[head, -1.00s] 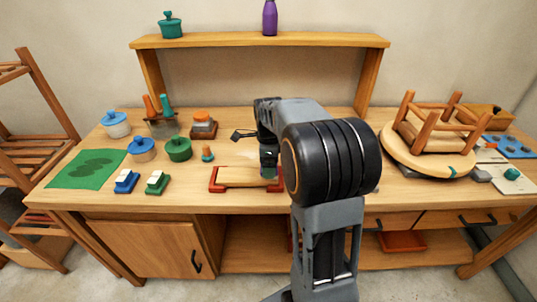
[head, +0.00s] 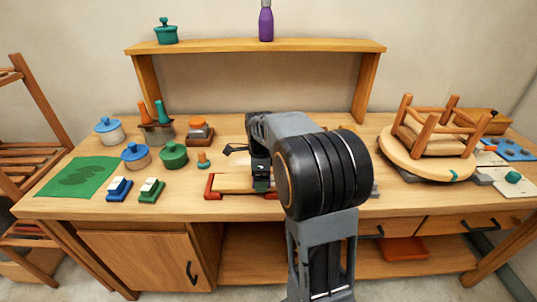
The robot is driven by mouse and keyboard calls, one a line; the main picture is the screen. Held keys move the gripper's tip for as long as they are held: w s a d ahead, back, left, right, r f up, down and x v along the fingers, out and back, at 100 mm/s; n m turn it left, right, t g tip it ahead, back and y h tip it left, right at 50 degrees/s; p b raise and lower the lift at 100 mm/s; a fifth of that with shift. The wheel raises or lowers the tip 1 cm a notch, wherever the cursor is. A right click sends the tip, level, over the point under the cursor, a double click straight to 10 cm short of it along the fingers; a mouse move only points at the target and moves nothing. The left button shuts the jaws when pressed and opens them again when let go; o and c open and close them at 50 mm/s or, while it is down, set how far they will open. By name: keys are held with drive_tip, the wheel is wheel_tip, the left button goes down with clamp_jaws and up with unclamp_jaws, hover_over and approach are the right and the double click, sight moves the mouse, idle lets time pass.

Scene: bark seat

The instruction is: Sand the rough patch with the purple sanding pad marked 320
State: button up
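A pale wooden board (head: 233,183) lies in a red holder (head: 209,187) at the front middle of the bench. My gripper (head: 262,187) points down over the board's right part, largely hidden by my own arm. A small dark greenish shape shows at its tip; I cannot tell whether it is a held pad or part of the gripper. The opening of the fingers does not show. No purple sanding pad or 320 mark can be made out. No rough patch is clear on the visible board; its right side is hidden behind my arm.
Left on the bench (head: 60,212) are a green mat (head: 80,177), blue (head: 119,189) and green (head: 151,190) brushes, several lidded pots and a tool holder (head: 157,134). An upturned stool (head: 430,160) stands right. A purple bottle (head: 266,22) stands on the shelf (head: 250,46).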

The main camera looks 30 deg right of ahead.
drive_tip(key=shift+s+d, duration=0.15)
drive_tip(key=shift+d, duration=0.2)
drive_tip(key=r+p, duration=0.2)
drive_tip(key=r, duration=0.1)
drive_tip(key=shift+s+d, duration=0.2)
drive_tip(key=shift+d, duration=0.15)
drive_tip(key=shift+r+p, duration=2.3)
drive_tip(key=shift+r, duration=0.35)
